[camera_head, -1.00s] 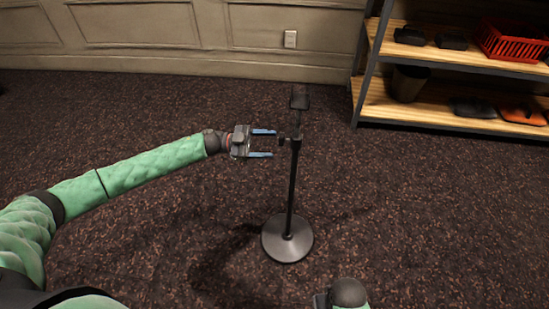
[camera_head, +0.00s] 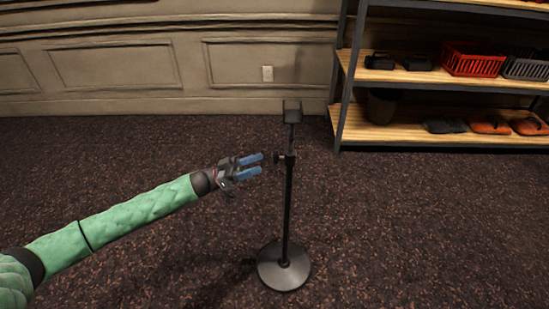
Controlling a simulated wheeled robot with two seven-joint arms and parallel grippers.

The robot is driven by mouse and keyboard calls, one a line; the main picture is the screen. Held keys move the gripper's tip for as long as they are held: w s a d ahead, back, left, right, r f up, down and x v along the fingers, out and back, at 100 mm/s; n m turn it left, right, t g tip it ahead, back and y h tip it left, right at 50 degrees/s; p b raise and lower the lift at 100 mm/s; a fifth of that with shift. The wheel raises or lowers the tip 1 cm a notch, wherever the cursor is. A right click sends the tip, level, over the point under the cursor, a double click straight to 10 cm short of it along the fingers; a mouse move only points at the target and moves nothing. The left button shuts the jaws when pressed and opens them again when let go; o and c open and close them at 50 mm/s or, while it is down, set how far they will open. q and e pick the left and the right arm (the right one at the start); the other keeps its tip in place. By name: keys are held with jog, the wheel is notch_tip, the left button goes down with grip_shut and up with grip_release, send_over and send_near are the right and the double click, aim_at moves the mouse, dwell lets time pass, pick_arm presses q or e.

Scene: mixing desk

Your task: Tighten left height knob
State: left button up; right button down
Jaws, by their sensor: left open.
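A black stand (camera_head: 287,210) with a round grey base (camera_head: 284,266) stands upright on the carpet, with a small dark block-shaped head (camera_head: 292,110) on top. The left height knob (camera_head: 278,160) is a small dark piece sticking out to the left from the pole's collar. My left gripper (camera_head: 256,164) is open, just left of the knob, its two blue fingers pointing right toward it. The fingertips look a little apart from the knob, with nothing visible between them. My right gripper is out of view.
A wooden shelf unit (camera_head: 440,141) with a dark metal frame stands at the back right, holding a red basket (camera_head: 472,60), a dark bin (camera_head: 381,106) and several shoe-like items. A panelled wall (camera_head: 120,70) closes the back. The carpet around the stand is clear.

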aim_at(275, 157)
pick_arm(q)
jog(key=x, duration=0.7)
jog(key=shift+d, duration=0.2)
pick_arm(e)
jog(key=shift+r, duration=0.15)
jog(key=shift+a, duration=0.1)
pick_arm(q)
jog(key=c, duration=1)
jog(key=shift+w+f+m+g+b, duration=0.15)
jog(key=shift+m+g+b, duration=0.2)
jog(key=shift+m, duration=0.75)
jog(key=shift+m+g, duration=0.85)
jog(key=shift+m, duration=0.25)
jog(key=m+g+b, duration=0.1)
jog(key=m+g, duration=0.1)
jog(key=m, duration=0.1)
jog(key=shift+m, duration=0.4)
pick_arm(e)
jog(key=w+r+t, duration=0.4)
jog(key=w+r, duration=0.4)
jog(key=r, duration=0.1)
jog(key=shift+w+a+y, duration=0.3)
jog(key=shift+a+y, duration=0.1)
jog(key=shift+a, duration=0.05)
